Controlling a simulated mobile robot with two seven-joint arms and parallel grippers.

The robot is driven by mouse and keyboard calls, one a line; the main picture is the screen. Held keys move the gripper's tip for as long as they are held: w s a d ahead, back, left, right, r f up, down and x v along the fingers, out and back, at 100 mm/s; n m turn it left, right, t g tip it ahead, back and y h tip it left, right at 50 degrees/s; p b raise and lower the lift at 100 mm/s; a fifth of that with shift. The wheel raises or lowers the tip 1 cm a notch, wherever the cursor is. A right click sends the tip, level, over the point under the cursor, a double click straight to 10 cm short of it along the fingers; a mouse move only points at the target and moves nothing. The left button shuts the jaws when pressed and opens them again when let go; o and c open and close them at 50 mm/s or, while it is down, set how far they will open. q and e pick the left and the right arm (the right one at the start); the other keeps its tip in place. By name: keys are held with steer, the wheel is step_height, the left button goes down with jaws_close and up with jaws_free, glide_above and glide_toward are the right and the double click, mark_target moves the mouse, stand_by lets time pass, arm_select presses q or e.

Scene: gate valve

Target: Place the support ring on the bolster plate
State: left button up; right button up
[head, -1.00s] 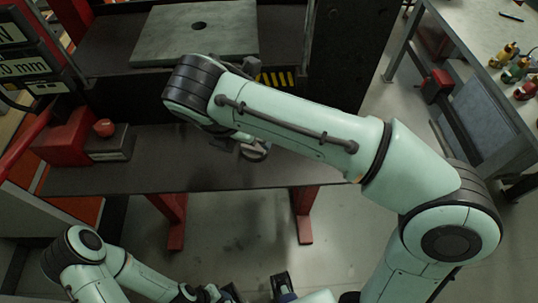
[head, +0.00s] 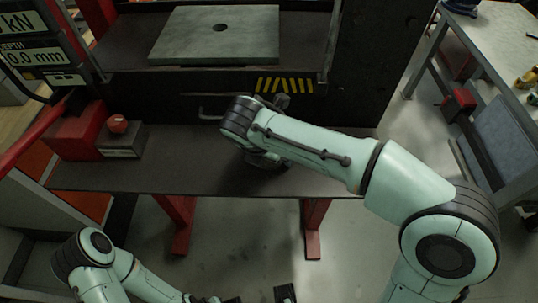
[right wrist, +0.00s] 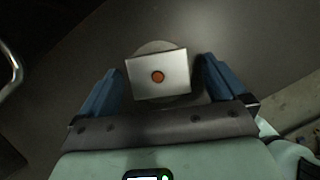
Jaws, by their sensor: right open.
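The bolster plate (head: 180,40) is a grey-green slab with a central hole, lying in the press at the top of the head view. My right gripper (right wrist: 160,68) is open, its blue fingers apart. A flat rectangular metal piece (right wrist: 140,85) with an orange dot lies between the fingers in the right wrist view. A pale round rim (right wrist: 155,46) shows behind it, possibly the support ring; I cannot tell. In the head view my right arm mostly hides that spot on the dark shelf. My left gripper (head: 250,298) shows only partly at the bottom edge, its opening unclear.
The dark shelf (head: 110,178) is mostly clear at left. A red block (head: 75,135) and a dark box with a red knob (head: 117,124) stand on it. A metal handle (head: 208,112) sticks out below the press bed. A workbench (head: 500,50) stands at right.

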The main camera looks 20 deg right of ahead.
steer(key=c, duration=1.7)
steer(key=shift+o, duration=0.2)
steer(key=shift+w, duration=0.1)
arm_select(q)
step_height(320, 180, up, 7)
steer(key=w+p, duration=0.3)
steer(key=p, duration=0.3)
arm_select(e)
step_height(320, 180, up, 20)
arm_select(q)
steer(key=shift+s+f, duration=0.1)
